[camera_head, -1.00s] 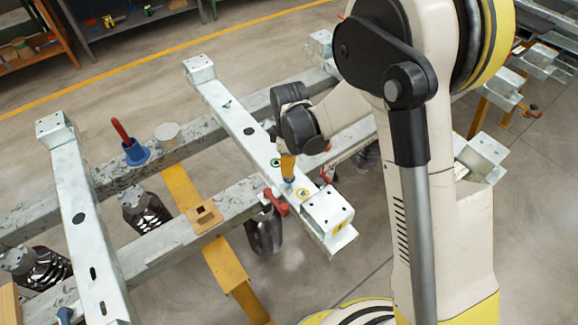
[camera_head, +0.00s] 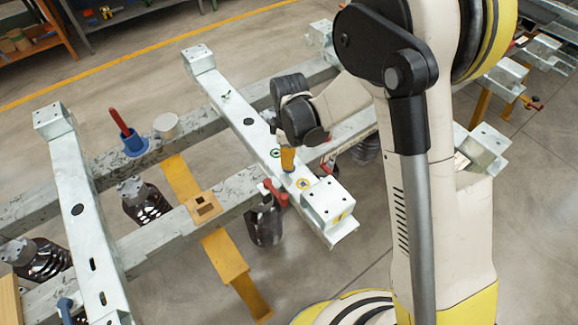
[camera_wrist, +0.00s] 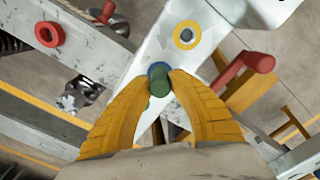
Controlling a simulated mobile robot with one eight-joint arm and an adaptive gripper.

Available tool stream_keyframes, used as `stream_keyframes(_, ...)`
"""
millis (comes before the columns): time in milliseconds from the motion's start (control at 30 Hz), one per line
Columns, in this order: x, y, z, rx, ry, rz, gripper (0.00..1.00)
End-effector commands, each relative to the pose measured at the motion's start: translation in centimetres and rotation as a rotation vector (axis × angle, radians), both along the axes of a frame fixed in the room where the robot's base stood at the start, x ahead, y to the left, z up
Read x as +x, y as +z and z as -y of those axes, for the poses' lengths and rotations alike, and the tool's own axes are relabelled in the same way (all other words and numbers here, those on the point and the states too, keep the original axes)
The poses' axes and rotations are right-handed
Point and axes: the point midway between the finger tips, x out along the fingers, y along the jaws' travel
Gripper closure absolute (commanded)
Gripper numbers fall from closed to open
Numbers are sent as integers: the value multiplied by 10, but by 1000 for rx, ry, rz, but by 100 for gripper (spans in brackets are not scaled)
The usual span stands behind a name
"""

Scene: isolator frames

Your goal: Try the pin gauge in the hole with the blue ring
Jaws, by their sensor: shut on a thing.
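My gripper (camera_wrist: 158,84) is shut on the pin gauge (camera_wrist: 159,86), a small cylinder with a green end facing the wrist camera. Yellow fingers hold it over the pale steel crossbeam (camera_head: 234,101). Blue (camera_wrist: 156,68) shows just beyond the gauge, in line between the green-ringed and yellow-ringed holes; it appears to be the blue ring, mostly covered. In the head view, blue also shows right below the fingertips (camera_head: 288,160). I cannot tell whether the tip is in the hole. The yellow-ringed hole (camera_wrist: 186,35) is clear beside it; the green-ringed hole (camera_head: 275,153) is on the other side.
A red clamp handle (camera_wrist: 244,65) stands close to the right of the fingers. A blue holder with a red handle (camera_head: 134,145) and a pale cup (camera_head: 166,125) stand on the rear rail. A second crossbeam (camera_head: 72,190) lies at the left.

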Motion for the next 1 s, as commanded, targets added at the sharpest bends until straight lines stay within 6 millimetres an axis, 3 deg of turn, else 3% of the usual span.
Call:
stream_keyframes(800, 0, 70, 0, 0, 0, 0, 100)
stream_keyframes(1000, 0, 75, 0, 0, 0, 0, 100)
